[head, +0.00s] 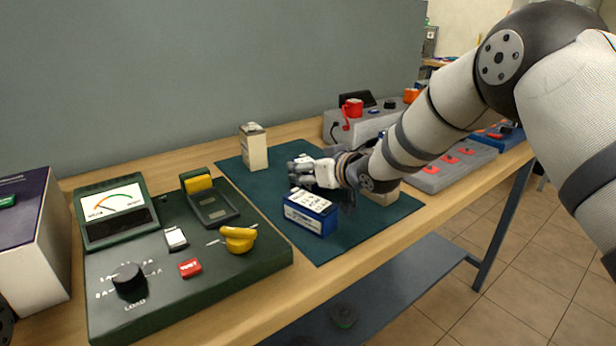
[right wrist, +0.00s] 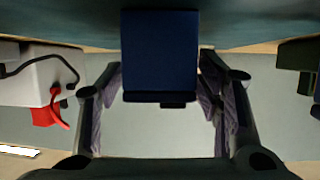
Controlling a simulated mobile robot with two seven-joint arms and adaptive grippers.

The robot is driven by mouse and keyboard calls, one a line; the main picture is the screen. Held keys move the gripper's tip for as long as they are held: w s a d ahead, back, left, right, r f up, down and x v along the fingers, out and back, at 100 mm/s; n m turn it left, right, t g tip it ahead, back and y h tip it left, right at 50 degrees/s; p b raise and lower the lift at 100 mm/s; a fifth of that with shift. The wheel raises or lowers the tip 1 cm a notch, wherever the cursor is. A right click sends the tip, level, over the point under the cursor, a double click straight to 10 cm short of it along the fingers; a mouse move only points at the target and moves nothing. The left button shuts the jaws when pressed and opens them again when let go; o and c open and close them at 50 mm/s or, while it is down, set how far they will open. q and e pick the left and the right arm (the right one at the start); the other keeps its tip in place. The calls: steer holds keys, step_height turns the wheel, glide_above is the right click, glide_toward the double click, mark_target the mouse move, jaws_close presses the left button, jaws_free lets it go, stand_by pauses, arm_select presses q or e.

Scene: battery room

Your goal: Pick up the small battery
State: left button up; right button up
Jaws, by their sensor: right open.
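A blue battery (head: 312,214) with a pale labelled top sits on the green mat (head: 268,188). A cream upright battery (head: 253,148) stands farther back on the mat. Another cream block (head: 382,193) shows partly below my right arm. The frames do not make clear which one is the small battery. My right gripper (head: 302,172) is low over the mat, just behind the blue battery in the head view. In the right wrist view its fingers (right wrist: 163,100) are apart, with a dark blue block (right wrist: 160,52) showing between them; contact is not visible. My left gripper is out of view.
A green tester (head: 150,290) with dial and meter fills the left front of the bench. A grey charger (head: 340,125) with a red clamp (head: 352,107) stands at the back right. A grey panel with red switches (head: 440,176) lies right of the mat. The wall closes the back.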

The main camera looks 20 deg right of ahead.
steer(key=shift+w+a+f, duration=0.1)
steer(key=shift+w+f, duration=0.3)
steer(key=shift+f, duration=0.05)
steer(key=shift+r, duration=0.25)
jaws_close()
steer(key=shift+r, duration=0.1)
